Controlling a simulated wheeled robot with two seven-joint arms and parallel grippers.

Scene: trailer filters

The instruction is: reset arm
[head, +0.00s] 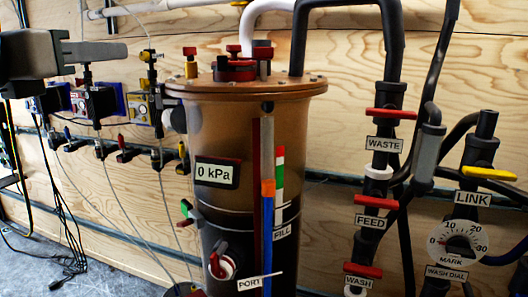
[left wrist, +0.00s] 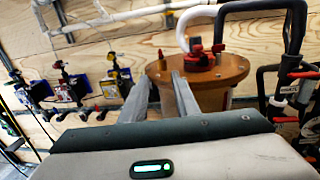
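My left gripper (head: 118,52) comes in at the upper left of the head view, grey and roughly level, in front of the wooden wall. In the left wrist view its two grey fingers (left wrist: 162,80) stand apart with nothing between them, so it is open and empty. Beyond the fingers is the brown filter vessel (left wrist: 212,82), which does not appear to be touched. In the head view the vessel (head: 222,122) stands upright in the middle, right of the gripper, with a "0 kPa" display. My right gripper is not in view.
Black pipes with red-handled valves (head: 391,114) and a yellow LINK handle (head: 490,173) stand at the right. A row of small gauges and valves (head: 95,103) lines the wall behind the gripper. Thin cables hang at the left above grey floor (head: 105,282).

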